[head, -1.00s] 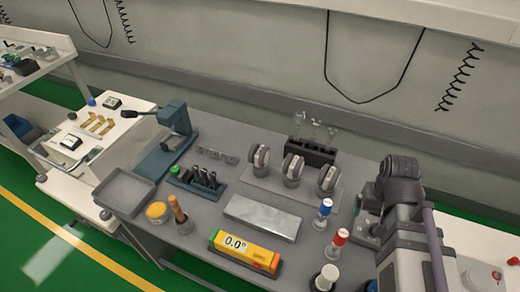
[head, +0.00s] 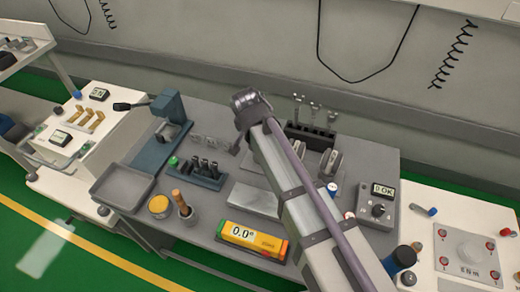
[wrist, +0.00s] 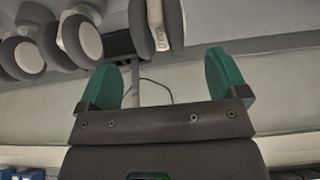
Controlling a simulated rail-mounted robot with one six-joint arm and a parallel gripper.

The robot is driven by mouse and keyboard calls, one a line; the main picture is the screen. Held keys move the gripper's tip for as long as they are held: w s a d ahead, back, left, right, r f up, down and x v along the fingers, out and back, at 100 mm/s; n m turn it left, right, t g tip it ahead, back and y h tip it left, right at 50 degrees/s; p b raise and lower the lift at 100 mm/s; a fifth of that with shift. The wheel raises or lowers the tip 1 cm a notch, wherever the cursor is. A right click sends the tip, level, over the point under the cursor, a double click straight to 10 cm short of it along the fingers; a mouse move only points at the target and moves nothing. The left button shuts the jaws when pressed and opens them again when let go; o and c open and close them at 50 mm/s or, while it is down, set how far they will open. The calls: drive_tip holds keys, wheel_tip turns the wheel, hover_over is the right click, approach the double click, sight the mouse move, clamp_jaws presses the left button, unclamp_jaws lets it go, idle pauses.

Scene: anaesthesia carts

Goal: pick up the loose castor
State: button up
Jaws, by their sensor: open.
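Castors with dark tyres and pale hubs stand on a plate at the back of the grey bench; in the head view, a castor (head: 334,162) shows just right of my arm, which covers others. In the wrist view several castors line the top: a castor (wrist: 20,54) and a castor (wrist: 80,38) at left, and a nearer castor (wrist: 157,22) above the gap between my fingers. I cannot tell which one is loose. My gripper (wrist: 163,68) is open and empty, its two green-tipped fingers apart; in the head view it is hidden by my arm.
A dark rack (head: 311,134) with upright parts stands behind the castors. A silver plate (head: 253,201), a yellow gauge (head: 252,240), a grey tray (head: 122,188) and a blue press (head: 160,130) occupy the bench. A box reading OK (head: 377,206) sits at right.

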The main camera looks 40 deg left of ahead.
drive_tip(key=shift+w+a+f, duration=0.1)
drive_tip(key=shift+w+f, duration=0.05)
drive_tip(key=shift+f, duration=0.4)
drive_tip(key=b+x, duration=0.5)
drive_tip(key=shift+w+f, duration=0.15)
drive_tip(key=shift+f, duration=0.05)
drive_tip(key=shift+r+p, duration=0.25)
drive_tip(key=shift+p, duration=0.05)
drive_tip(key=c, duration=1)
